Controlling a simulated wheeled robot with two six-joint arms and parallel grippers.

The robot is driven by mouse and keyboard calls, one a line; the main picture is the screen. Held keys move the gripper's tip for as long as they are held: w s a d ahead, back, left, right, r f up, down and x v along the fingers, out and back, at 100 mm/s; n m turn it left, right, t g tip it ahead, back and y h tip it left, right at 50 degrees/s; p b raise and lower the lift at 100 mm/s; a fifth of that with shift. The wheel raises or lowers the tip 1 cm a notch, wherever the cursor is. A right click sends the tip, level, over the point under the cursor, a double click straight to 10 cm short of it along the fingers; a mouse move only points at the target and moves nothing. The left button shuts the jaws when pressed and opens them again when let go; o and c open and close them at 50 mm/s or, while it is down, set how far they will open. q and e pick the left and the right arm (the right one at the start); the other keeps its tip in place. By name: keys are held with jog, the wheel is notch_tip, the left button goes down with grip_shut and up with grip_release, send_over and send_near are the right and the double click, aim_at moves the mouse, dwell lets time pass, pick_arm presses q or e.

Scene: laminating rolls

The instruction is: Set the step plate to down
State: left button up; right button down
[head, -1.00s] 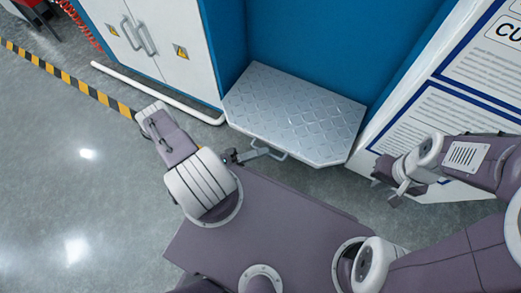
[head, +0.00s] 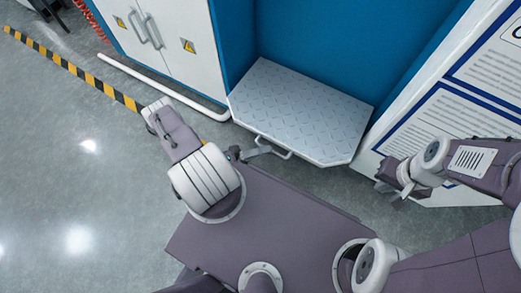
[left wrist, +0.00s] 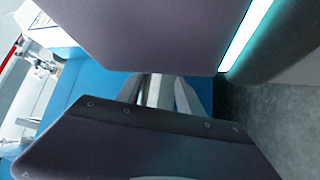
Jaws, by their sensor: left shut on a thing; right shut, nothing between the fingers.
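The step plate (head: 312,108) is a pale grey metal plate with a raised tread pattern and cut front corners. It juts out from the blue machine front in the head view, and its exact tilt is hard to tell. A thin loop handle (head: 277,153) shows at its front edge. My left gripper (head: 238,154) is at the left end of this handle. In the left wrist view its fingers (left wrist: 153,92) are shut on a grey metal bar, which fits the handle. My right gripper (head: 388,188) is shut and empty, apart from the plate, to its right.
A white cabinet (head: 170,50) with grey handles stands left of the plate, with a white pipe (head: 165,88) along the floor before it. A white panel with printed text (head: 450,125) is at the right. Grey floor (head: 60,170) lies open at the left.

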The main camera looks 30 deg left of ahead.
pick_arm(q)
jog(key=p+v, duration=0.2)
jog(key=v, duration=0.7)
